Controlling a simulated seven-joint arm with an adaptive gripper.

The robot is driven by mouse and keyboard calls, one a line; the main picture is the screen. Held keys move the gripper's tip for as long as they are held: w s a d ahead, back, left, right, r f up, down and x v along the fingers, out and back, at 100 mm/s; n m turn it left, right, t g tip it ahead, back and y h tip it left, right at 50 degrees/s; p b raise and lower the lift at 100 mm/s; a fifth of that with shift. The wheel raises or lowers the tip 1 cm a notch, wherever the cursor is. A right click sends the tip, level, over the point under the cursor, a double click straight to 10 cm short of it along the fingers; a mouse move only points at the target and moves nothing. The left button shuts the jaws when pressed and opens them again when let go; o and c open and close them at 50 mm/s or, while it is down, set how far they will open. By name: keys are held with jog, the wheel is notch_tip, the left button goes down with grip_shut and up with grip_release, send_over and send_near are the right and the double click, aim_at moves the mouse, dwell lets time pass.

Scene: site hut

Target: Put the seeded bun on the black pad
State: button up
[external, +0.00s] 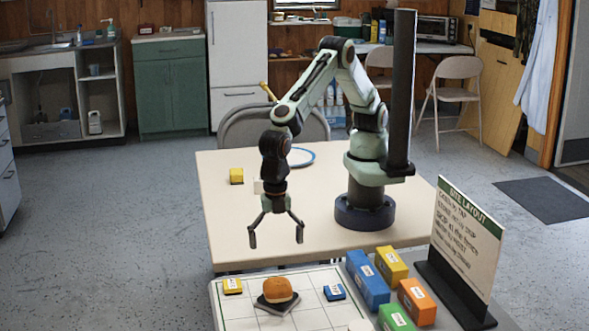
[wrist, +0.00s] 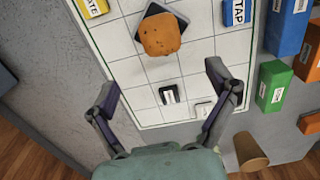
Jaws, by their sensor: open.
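The seeded bun (external: 278,289) is round and orange-brown. It sits on the black pad (external: 275,307), a dark flat square on the white gridded board (external: 243,313). In the wrist view the bun (wrist: 161,34) covers much of the pad (wrist: 180,22), whose dark corners show around it. My gripper (external: 276,241) is open and empty, pointing down above and behind the bun in the external view. In the wrist view its open fingers (wrist: 161,78) are spread below the bun, apart from it. The contact between bun and pad is partly hidden.
A yellow block (external: 232,286) and a blue TAP block (external: 334,292) flank the pad. Blue (external: 371,286), orange (external: 416,301) and green (external: 396,317) blocks stand right of the board, before a sign (external: 466,240). A brown cup (wrist: 250,151) shows in the wrist view.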

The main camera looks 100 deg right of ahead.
jog(key=s+d+r+m, duration=0.1)
jog(key=d+r+m, duration=0.4)
jog(key=d, duration=0.4)
jog(key=s+d+r+m, duration=0.1)
jog(key=d+r+m, duration=0.1)
jog(key=d+r, duration=0.55)
jog(key=s+d+m, duration=0.9)
jog(key=s+d, duration=0.6)
jog(key=s, duration=0.1)
jog(key=shift+s+f+m+y, duration=0.25)
jog(key=shift+f+m+y, duration=0.15)
jog(key=shift+f, duration=0.05)
jog(key=shift+o, duration=1.3)
